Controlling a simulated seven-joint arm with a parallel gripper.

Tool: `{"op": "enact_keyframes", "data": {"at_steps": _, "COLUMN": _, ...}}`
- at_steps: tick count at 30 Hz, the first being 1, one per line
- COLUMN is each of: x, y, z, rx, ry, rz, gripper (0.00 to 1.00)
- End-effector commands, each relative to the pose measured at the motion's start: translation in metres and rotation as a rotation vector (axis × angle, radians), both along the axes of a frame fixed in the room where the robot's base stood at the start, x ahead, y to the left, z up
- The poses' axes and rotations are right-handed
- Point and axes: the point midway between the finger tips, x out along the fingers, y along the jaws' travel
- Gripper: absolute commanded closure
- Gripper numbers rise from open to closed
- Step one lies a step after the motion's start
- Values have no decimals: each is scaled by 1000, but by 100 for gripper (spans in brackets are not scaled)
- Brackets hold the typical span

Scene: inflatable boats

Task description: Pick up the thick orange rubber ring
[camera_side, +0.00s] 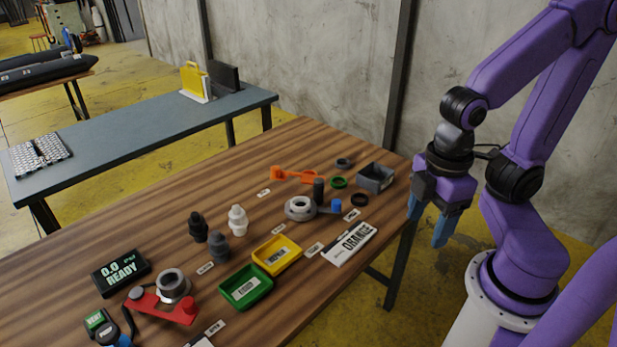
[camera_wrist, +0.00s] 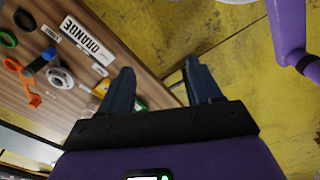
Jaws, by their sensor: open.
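I cannot make out a thick orange ring in either view. The rings I see on the wooden table are a green ring (camera_side: 338,182), a black ring (camera_side: 359,200) and a dark grey ring (camera_side: 343,163). The green ring (camera_wrist: 8,39) and black ring (camera_wrist: 25,20) also show at the wrist view's left edge.
An orange tool (camera_side: 298,176), a pale round fitting (camera_side: 300,208) and a grey bin (camera_side: 375,178) stand near the rings. Yellow (camera_side: 276,270) and green trays (camera_side: 246,302), grey fittings (camera_side: 219,246) and a gauge (camera_side: 121,272) are farther left. The wooden table (camera_side: 140,236) has bare stretches between them.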

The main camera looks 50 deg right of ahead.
Motion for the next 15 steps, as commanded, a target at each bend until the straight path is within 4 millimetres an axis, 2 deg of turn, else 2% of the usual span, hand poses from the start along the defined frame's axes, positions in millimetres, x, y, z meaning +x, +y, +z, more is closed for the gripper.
{"op": "enact_keyframes", "data": {"at_steps": 10, "x": 1, "y": 0, "z": 0, "rx": 0, "ry": -1, "rz": 1, "gripper": 16}}
{"op": "enact_keyframes", "data": {"at_steps": 13, "x": 10, "y": 5, "z": 1, "rx": -4, "ry": -7, "rz": 13, "gripper": 16}}
{"op": "enact_keyframes", "data": {"at_steps": 15, "x": 24, "y": 11, "z": 3, "rx": -8, "ry": -18, "rz": 32, "gripper": 16}}
